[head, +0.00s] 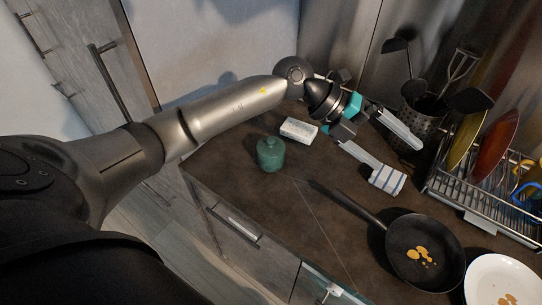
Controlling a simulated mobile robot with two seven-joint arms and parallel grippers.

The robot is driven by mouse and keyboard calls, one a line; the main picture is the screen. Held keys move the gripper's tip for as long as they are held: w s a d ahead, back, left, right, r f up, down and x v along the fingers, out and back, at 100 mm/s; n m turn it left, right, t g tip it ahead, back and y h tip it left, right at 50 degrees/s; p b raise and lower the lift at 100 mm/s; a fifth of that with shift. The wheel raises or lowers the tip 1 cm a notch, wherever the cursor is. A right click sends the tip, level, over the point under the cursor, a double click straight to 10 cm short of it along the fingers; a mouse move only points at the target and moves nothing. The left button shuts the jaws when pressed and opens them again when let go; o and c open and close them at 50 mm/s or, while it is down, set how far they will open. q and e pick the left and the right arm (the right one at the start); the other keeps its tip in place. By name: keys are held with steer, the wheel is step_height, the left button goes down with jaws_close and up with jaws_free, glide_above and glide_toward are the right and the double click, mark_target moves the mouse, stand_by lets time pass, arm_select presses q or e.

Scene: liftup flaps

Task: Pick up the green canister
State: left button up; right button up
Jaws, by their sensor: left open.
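The green canister (270,154), with a small knob on top, stands upright on the dark countertop near its left front edge. My left gripper (394,152) is open, its two pale fingers spread and pointing to the lower right. It is to the right of the canister and apart from it. The fingers are close to a white and blue striped item (387,180); I cannot tell whether they touch it. Nothing shows between the fingers. My right gripper is not in view.
A white box (299,131) lies behind the canister. A frying pan (424,252) with orange bits and a white plate (502,281) are at the lower right. A dish rack (481,207) and a utensil holder (418,120) stand at the right. Counter (240,183) around the canister's front is bare.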

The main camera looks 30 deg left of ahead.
arm_select(q)
steer(key=w+a+f+g+y, duration=0.15)
steer(key=a+f+y, duration=0.35)
steer(key=a, duration=0.5)
steer(key=r+n+g+y, duration=0.1)
steer(key=r+n+y, duration=0.15)
steer(key=y, duration=0.45)
glide_above(271, 140)
steer(key=shift+f, duration=0.35)
step_height(271, 140, down, 9)
steer(key=shift+b, duration=0.3)
steer(key=shift+f+b, duration=0.3)
steer(key=shift+f, duration=2.65)
steer(key=shift+c, duration=0.2)
steer(key=shift+r, duration=0.1)
steer(key=c, duration=1)
